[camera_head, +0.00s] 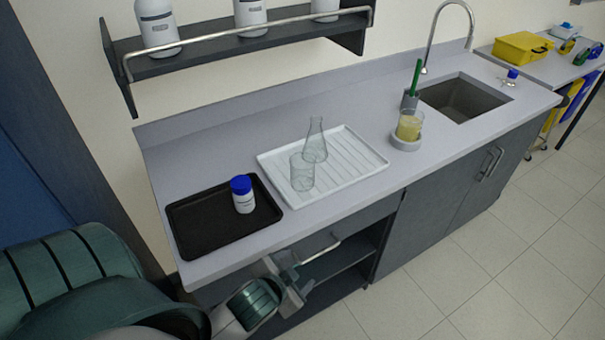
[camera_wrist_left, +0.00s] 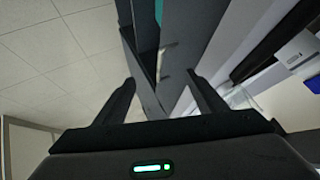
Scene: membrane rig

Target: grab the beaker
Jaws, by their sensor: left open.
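An empty clear beaker (camera_head: 302,173) stands upright on the white ribbed draining tray (camera_head: 375,165), beside a clear conical flask (camera_head: 315,148). A second beaker (camera_head: 410,125) holds yellow liquid and stands on a small round white base (camera_head: 406,144) near the sink. My left gripper (camera_head: 292,284) is open and empty, low in front of the counter's front edge, below and apart from both beakers. Its spread fingers also show in the left wrist view (camera_wrist_left: 160,82). My right gripper is not in view.
A black tray (camera_head: 205,233) with a blue-capped white bottle (camera_head: 243,198) lies left of the white tray. A shelf (camera_head: 215,46) with white bottles hangs above. A sink (camera_head: 462,98) with a tall tap is at right.

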